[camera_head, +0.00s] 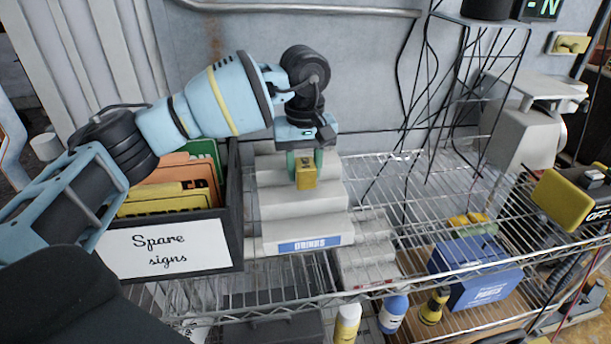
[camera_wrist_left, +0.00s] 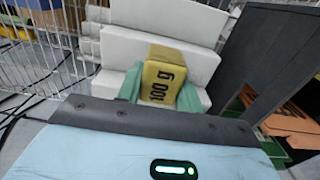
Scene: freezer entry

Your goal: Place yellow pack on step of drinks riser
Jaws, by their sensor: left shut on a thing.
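The yellow pack (camera_head: 306,176) is a small block, and it shows the marking "100 g" in the left wrist view (camera_wrist_left: 163,75). My left gripper (camera_head: 304,168) is shut on it, with a green finger on either side (camera_wrist_left: 160,88). The drinks riser (camera_head: 298,217) is a white stepped stand with a blue "DRINKS" label (camera_head: 308,243) on its front. The pack is over the riser's steps, which also show behind it in the left wrist view (camera_wrist_left: 205,62). I cannot tell whether the pack touches a step. My right gripper is not in view.
A dark "Spare signs" box (camera_head: 165,248) with coloured cards stands left of the riser. A second, lower white stepped stand (camera_head: 362,250) is at its right. The wire shelf (camera_head: 405,185) has free room further right. A blue box (camera_head: 475,275) sits lower right.

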